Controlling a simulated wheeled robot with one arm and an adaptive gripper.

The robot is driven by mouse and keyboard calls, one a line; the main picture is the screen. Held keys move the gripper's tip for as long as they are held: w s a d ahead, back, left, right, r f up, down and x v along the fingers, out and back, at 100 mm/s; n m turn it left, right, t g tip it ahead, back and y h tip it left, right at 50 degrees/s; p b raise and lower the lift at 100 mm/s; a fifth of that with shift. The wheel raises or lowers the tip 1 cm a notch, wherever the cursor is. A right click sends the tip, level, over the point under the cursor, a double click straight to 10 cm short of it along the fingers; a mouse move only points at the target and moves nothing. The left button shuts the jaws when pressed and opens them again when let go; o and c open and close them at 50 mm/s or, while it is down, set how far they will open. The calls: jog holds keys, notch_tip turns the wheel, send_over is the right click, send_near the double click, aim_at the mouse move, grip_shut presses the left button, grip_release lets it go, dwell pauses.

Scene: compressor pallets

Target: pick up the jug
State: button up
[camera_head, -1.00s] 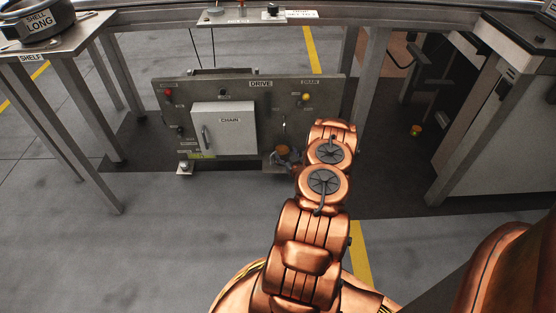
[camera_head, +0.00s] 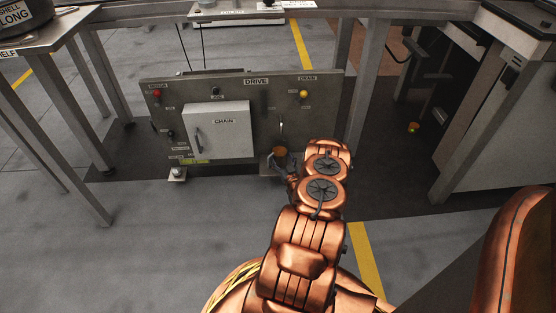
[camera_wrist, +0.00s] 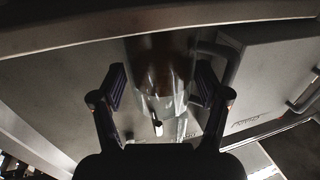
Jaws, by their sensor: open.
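The jug (camera_wrist: 165,68) shows in the wrist view as a clear vessel with dark brown contents, between the two fingers of my gripper (camera_wrist: 160,92). The fingers are open, one on each side of it, with a visible gap. A dark curved bar, possibly its handle, is at the right. In the head view a small brown-orange part, likely the jug (camera_head: 280,152), shows low in front of the DRIVE panel, beside my gripper (camera_head: 283,168). My wrist hides much of that area.
The grey DRIVE panel (camera_head: 250,105) with its CHAIN box (camera_head: 217,130) stands just behind. A shelf table (camera_head: 75,30) is at the left and a grey cabinet (camera_head: 490,130) at the right. A small orange-yellow item (camera_head: 413,127) lies right. The floor at front left is clear.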

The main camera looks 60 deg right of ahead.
aim_at(277, 148)
jog(key=shift+r+b+x, duration=0.2)
jog(key=shift+b+x, duration=0.3)
jog(key=shift+x, duration=1.15)
jog(key=shift+a, duration=0.1)
jog(key=shift+c, duration=0.3)
jog(key=c, duration=0.9)
